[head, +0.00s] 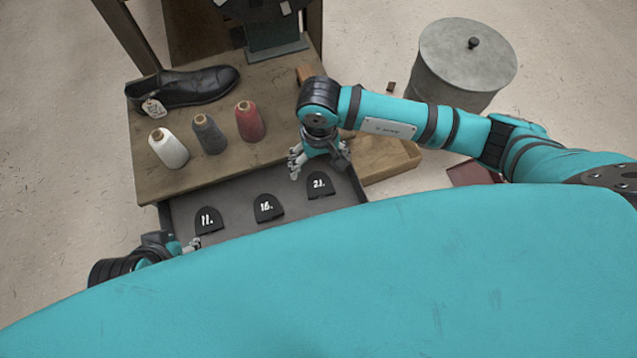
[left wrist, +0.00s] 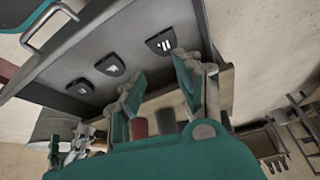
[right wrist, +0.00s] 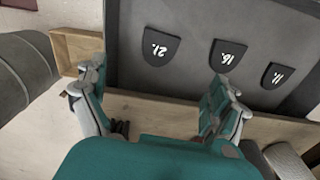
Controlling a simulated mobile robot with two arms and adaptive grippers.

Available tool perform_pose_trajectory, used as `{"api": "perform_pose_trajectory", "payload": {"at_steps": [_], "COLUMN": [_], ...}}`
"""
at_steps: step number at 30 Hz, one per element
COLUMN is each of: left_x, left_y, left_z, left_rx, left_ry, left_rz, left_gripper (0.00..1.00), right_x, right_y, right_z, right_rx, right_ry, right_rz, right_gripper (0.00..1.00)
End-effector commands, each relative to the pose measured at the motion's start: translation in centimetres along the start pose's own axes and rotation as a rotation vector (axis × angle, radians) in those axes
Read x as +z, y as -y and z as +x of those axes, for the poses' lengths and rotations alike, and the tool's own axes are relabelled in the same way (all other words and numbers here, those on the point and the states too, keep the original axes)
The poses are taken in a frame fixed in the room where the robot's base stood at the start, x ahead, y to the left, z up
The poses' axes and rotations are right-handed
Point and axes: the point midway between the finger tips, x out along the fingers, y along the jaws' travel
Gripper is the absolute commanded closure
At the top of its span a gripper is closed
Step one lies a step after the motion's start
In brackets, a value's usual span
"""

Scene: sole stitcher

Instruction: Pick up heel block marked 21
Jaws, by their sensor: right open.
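The heel block marked 21 (head: 319,187) is a dark, arch-shaped block lying in the open grey drawer (head: 240,190), rightmost of three in the head view. It also shows in the right wrist view (right wrist: 160,44). Beside it lie the blocks marked 16 (head: 267,209) and 11 (head: 208,221). My right gripper (head: 319,164) is open and empty, above the drawer's back part beside the table edge, just behind block 21 and apart from it. My left gripper (left wrist: 157,84) is open and empty near the drawer's left side; my teal body hides part of it in the head view.
The wooden table (head: 180,180) behind the drawer carries a black shoe (head: 190,87) and white (head: 168,149), grey (head: 209,134) and red (head: 249,122) thread cones. A wooden tray (head: 390,160) and a lidded grey bin (head: 460,70) stand right. The drawer handle (left wrist: 45,30) shows in the left wrist view.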

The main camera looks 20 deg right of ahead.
Motion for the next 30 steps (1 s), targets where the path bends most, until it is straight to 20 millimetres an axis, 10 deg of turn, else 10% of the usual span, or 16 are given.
{"api": "perform_pose_trajectory", "payload": {"at_steps": [12,30], "left_x": [-8.9,-15.9], "left_y": [-1.2,-2.3], "left_z": [0.2,-3.1], "left_rx": [0.023,0.049], "left_ry": [-0.432,-0.833], "left_rz": [0.011,0.014], "left_gripper": [0.66,0.66], "right_x": [0.1,-0.7], "right_y": [0.1,0.0], "right_z": [7.3,12.0], "right_rx": [-0.004,-0.006], "right_ry": [0.004,0.003], "right_rz": [0.004,0.006], "right_gripper": [0.03,0.03]}}
